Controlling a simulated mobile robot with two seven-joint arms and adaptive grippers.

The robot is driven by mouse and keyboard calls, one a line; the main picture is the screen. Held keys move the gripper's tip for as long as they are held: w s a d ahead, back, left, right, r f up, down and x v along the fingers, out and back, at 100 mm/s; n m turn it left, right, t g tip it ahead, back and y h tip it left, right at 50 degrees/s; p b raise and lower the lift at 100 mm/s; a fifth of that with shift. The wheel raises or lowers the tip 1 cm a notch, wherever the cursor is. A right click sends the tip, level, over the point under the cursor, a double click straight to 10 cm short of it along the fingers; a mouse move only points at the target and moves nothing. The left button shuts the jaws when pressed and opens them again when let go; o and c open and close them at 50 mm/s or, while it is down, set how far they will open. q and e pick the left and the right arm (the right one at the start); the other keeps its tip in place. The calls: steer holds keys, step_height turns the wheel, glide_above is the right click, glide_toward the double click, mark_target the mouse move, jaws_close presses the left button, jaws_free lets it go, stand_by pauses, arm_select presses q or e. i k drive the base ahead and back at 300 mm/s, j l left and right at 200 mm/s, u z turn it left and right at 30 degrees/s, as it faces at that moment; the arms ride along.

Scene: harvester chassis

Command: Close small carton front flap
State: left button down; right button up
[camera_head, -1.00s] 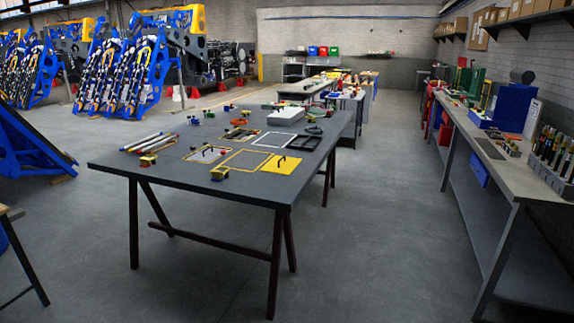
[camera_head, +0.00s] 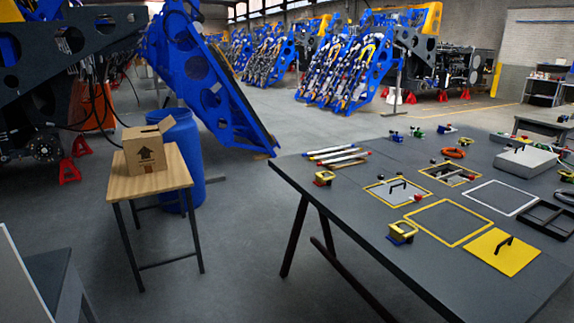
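A small brown carton (camera_head: 145,151) stands upright on a small wooden-topped table (camera_head: 170,177) at the left. A dark upward arrow marks the side facing me. A flap stands up at the carton's top right, so its top is at least partly open. I cannot tell which flap is the front one. Neither of my grippers is in the head view.
A blue barrel (camera_head: 181,140) stands behind the small table. A large dark table (camera_head: 400,255) with frames, panels and clamps fills the right. Blue machine frames (camera_head: 212,85) and red stands (camera_head: 69,171) are farther back. Clear floor (camera_head: 245,240) lies between the tables.

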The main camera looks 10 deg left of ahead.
mark_target(169, 122)
steer(key=i+j+u, duration=0.35)
steer(key=i, duration=0.2)
steer(key=i+u, duration=0.35)
steer(key=i, duration=0.2)
steer(key=i+l+u, duration=0.1)
steer(key=i+u, duration=0.2)
steer(key=i, duration=0.25)
